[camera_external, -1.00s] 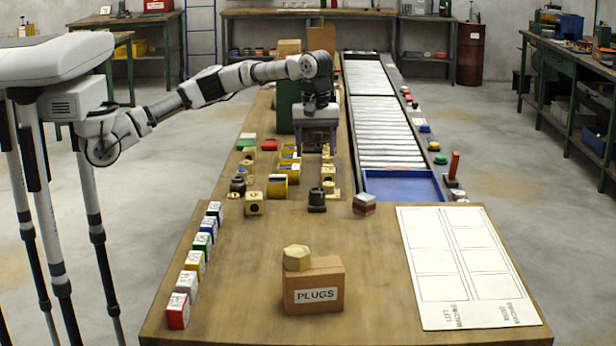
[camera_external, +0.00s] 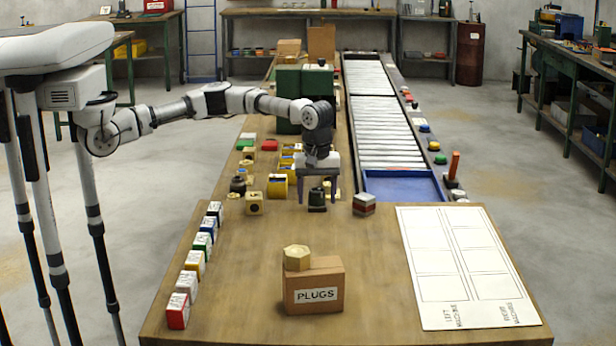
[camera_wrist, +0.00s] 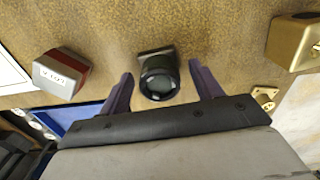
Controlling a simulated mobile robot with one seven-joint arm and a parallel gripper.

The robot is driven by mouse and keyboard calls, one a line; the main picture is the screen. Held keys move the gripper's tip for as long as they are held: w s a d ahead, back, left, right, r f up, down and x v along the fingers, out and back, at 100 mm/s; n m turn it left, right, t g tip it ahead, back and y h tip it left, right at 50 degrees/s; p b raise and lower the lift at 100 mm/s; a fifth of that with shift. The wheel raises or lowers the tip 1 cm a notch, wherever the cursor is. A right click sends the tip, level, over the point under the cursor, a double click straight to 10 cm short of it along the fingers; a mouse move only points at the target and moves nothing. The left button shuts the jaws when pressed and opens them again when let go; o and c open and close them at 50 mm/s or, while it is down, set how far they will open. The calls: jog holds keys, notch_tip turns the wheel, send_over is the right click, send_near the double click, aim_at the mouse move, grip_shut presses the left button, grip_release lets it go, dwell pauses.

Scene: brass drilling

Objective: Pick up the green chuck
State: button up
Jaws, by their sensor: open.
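The green chuck (camera_external: 317,199) is a small, dark green, nearly black cylinder on a squarish base. It stands upright on the wooden table. My gripper (camera_external: 318,198) is open, pointing down, with one finger on each side of the chuck in the external view. In the wrist view the chuck (camera_wrist: 158,78) shows its round top between the two spread fingers of my gripper (camera_wrist: 158,88), a little beyond them. No contact between fingers and chuck is visible.
A red and grey block (camera_external: 364,204) stands just right of the chuck. A brass block (camera_external: 254,203) and yellow parts (camera_external: 277,186) stand to the left. The PLUGS box (camera_external: 313,285) is nearer the front. A blue tray (camera_external: 400,187) lies behind right.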

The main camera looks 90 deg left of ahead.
jog(key=c, duration=1.4)
jog(key=shift+r, duration=0.1)
